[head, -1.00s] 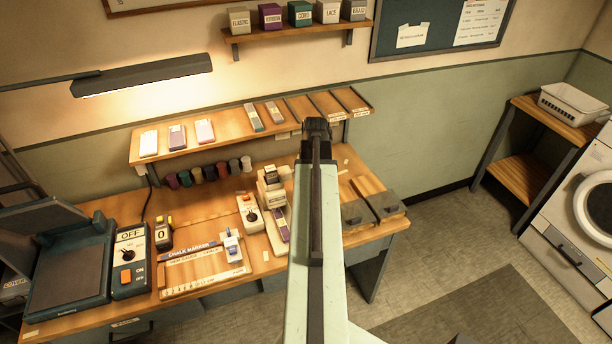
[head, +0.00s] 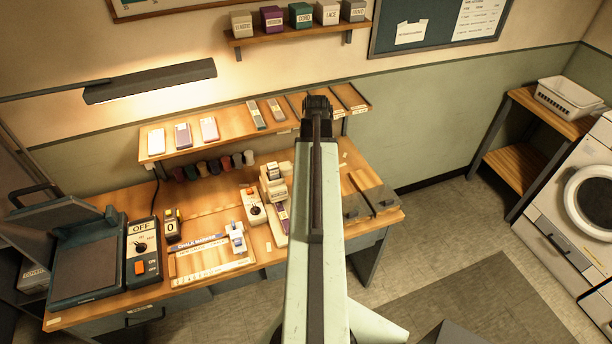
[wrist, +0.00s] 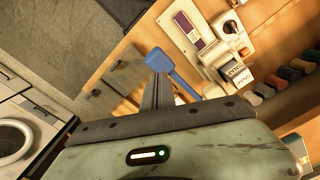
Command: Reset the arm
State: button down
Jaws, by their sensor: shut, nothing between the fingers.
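My arm stretches up the middle of the head view. My gripper (head: 318,106) is at its far end, above the back of the workbench (head: 200,215), in front of the right part of the low shelf. In the wrist view my gripper (wrist: 157,92) points over the bench with its fingers together and nothing held. A blue paddle-shaped piece (wrist: 160,60) shows at the fingertips; I cannot tell whether it is part of the gripper.
A press (head: 85,265), a switch box (head: 143,255) reading OFF and a chalk marker board (head: 210,262) stand left on the bench. A lamp (head: 150,80) hangs over it. A washing machine (head: 590,250) stands right; the floor between is open.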

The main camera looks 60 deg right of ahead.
jog(key=w+a+f+n+b, duration=0.3)
jog(key=w+a+f+b, duration=0.1)
jog(key=w+a, duration=0.55)
jog(key=w+a+f+n+b, duration=0.3)
jog(key=w+a, duration=0.6)
jog(key=a, duration=0.2)
jog(key=w+a+f+n+b, duration=0.1)
jog(key=a+f+n+b, duration=0.1)
jog(key=a, duration=1.2)
jog(key=w+a+f+n+b, duration=0.2)
jog(key=a+n, duration=0.3)
jog(key=a, duration=1)
jog(key=shift+a+f+b, duration=0.2)
jog(key=shift+f+b, duration=0.55)
jog(key=shift+w, duration=0.1)
